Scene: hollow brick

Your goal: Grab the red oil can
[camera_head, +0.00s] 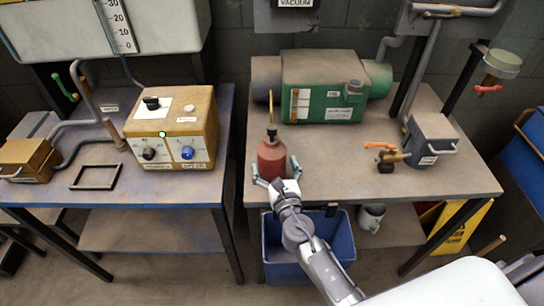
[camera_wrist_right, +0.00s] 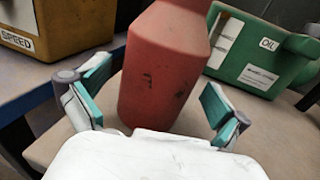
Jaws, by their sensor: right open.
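The red oil can (camera_head: 271,157) stands upright near the front left of the right-hand table (camera_head: 400,192). It has a narrow spout pointing up. In the right wrist view the can (camera_wrist_right: 163,75) fills the middle, its top cut off by the frame. My right gripper (camera_head: 275,174) reaches in from the front with its fingers open. In the right wrist view the gripper (camera_wrist_right: 150,97) has one teal-padded finger on each side of the can, with a visible gap on both sides. My left gripper is not in view.
A green oil machine (camera_head: 322,85) stands behind the can. A grey box with an orange-handled valve (camera_head: 431,140) is to the right. A yellow control box (camera_head: 172,128) sits on the left table, across a narrow gap. A blue bin (camera_head: 340,245) is below the front edge.

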